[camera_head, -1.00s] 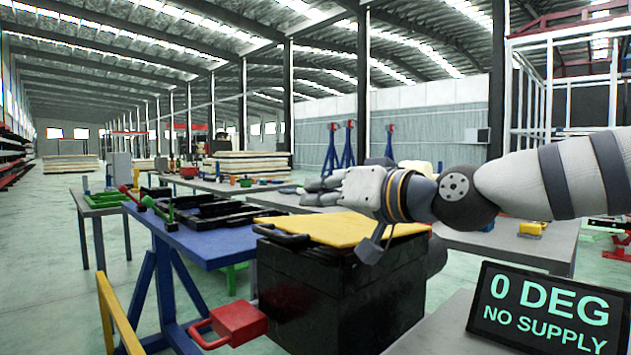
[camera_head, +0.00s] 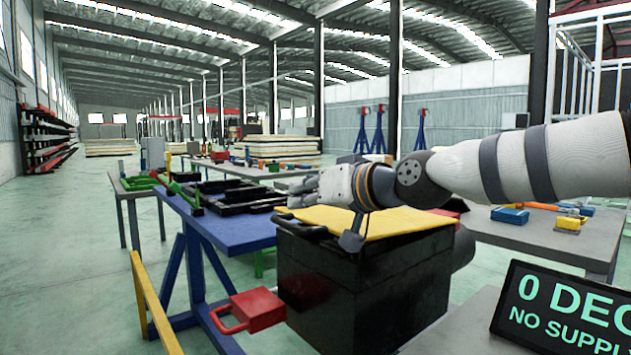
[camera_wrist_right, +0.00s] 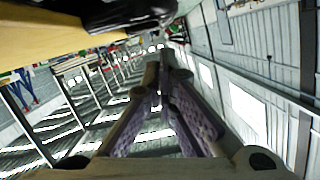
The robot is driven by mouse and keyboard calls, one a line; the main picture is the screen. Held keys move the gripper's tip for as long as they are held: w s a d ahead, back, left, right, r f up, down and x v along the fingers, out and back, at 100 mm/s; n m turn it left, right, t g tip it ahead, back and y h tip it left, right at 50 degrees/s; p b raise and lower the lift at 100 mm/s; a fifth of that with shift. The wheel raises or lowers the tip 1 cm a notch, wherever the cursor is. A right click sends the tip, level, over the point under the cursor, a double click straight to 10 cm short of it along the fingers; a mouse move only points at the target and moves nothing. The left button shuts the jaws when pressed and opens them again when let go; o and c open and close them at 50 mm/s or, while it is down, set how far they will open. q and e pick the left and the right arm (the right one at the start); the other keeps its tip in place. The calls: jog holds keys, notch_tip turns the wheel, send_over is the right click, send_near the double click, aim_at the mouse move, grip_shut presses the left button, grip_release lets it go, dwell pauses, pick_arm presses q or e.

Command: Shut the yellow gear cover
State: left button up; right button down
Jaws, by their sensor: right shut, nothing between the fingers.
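The yellow gear cover (camera_head: 400,226) lies roughly level across the top of a large black box (camera_head: 365,280). A black handle-like part (camera_head: 303,222) sits at its near left edge. I cannot tell whether the cover is fully seated. My right gripper (camera_head: 300,193) reaches over the cover from the right, its fingertips near the cover's far left edge. Whether it touches the cover is unclear. In the right wrist view, the right gripper (camera_wrist_right: 160,80) is shut and empty, with the yellow cover (camera_wrist_right: 45,40) at the upper left. My left gripper is not in view.
A blue table (camera_head: 235,232) with black trays stands left of the box. A red padlock-shaped block (camera_head: 255,310) hangs at the box's front left. A yellow rail (camera_head: 150,300) stands at the lower left. A sign (camera_head: 565,310) reads 0 DEG, NO SUPPLY. The left floor is open.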

jog(key=shift+s+a+f, duration=0.1)
jog(key=shift+a+f, duration=0.05)
jog(key=shift+f, duration=0.4)
